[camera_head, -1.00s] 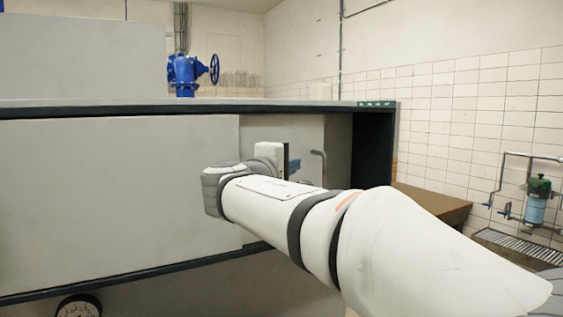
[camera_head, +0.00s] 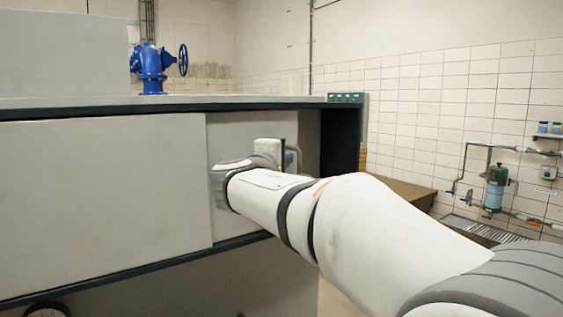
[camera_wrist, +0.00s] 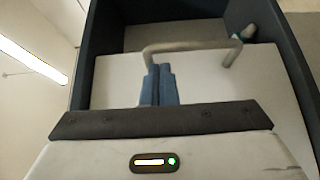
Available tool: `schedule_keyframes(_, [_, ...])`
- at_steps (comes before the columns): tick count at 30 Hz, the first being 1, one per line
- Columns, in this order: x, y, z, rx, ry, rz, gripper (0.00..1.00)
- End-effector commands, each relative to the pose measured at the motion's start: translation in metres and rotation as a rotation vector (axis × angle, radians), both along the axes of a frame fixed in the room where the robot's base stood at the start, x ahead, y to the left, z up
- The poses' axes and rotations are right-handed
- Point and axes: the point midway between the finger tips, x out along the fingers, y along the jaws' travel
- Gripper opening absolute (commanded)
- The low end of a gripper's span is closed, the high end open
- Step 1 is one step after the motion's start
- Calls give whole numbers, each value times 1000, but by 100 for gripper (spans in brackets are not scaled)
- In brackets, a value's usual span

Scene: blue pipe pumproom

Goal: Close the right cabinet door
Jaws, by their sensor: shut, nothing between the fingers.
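The right cabinet door (camera_head: 230,132) is a pale panel set behind the front left panel (camera_head: 100,190). A gap shows between its right edge and the dark cabinet side. Its bent metal bar handle (camera_wrist: 190,46) stands out from the panel in the wrist view, and partly shows in the head view (camera_head: 296,156). My gripper (camera_wrist: 158,68) has its blue fingers together, with nothing between them. The fingertips are at the left end of the handle, over the door's face; I cannot tell whether they touch it. In the head view my arm hides the door's lower part.
The cabinet's dark right side (camera_head: 341,140) and top edge (camera_head: 170,107) frame the opening. A small pale object (camera_wrist: 245,33) lies near the opening's corner. A blue valve (camera_head: 152,68) stands behind the cabinet. A brown bench (camera_head: 405,195) and wall pipes are to the right.

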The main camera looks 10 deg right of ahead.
Motion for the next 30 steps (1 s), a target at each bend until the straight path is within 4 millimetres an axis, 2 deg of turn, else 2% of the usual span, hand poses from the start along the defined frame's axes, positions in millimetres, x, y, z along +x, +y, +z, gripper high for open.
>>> schedule_keyframes(5, [13,-33,-6,1,-2,-7,0])
schedule_keyframes(18, [60,-149,-3,0,0,-6,0])
schedule_keyframes(24, [75,-183,-1,0,0,-2,0])
schedule_keyframes(30, [82,-199,0,0,0,0,0])
